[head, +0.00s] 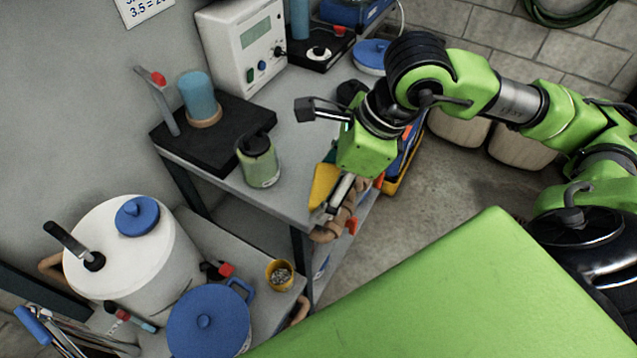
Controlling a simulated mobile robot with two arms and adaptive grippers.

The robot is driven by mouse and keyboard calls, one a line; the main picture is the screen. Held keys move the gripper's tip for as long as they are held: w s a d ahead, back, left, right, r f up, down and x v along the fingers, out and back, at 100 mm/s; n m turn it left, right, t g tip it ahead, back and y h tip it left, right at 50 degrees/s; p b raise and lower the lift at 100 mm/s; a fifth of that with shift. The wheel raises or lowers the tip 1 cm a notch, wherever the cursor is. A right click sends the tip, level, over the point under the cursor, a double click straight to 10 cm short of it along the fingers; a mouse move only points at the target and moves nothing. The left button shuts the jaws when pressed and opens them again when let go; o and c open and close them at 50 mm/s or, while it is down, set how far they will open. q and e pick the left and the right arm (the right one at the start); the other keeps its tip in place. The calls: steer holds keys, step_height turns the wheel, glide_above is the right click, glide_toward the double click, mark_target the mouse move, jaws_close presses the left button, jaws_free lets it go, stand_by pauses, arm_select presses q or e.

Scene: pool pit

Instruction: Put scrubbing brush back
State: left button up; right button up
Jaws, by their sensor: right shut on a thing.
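My right gripper (341,189) comes in from the right and hangs down past the front right corner of the grey bench. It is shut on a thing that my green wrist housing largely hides. A flat yellow piece (323,186) shows right beside the fingers and may be the scrubbing brush; I cannot make out bristles. I cannot tell whether the yellow piece touches the bench edge. My left gripper is not in view.
On the grey bench (215,178) stand a green jar (258,161), a black stand with a blue cylinder (198,95) and a white meter (243,45). Lower left are a white lidded drum (140,260), a blue lidded pot (208,322) and a yellow cup (280,274).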

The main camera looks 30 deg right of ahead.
steer(key=shift+w, duration=0.1)
steer(key=w+f+p, duration=0.1)
steer(key=w, duration=0.1)
steer(key=w+d+f+p, duration=0.1)
steer(key=w, duration=0.1)
steer(key=w+d+f+p, duration=0.1)
steer(key=w, duration=0.2)
steer(key=shift+d, duration=0.25)
steer(key=p, duration=0.2)
glide_above(307, 181)
steer(key=s, duration=0.2)
steer(key=f, duration=0.5)
steer(key=shift+w+d+f, duration=0.1)
steer(key=shift+d+f, duration=0.15)
steer(key=shift+d, duration=0.15)
steer(key=shift+w+d+f+p, duration=0.15)
steer(key=shift+w+f+p, duration=0.2)
steer(key=shift+f, duration=0.15)
step_height(307, 181, down, 3)
steer(key=shift+w+r+p, duration=0.1)
steer(key=shift+p, duration=0.95)
steer(key=shift+f, duration=0.3)
steer(key=shift+f, duration=0.15)
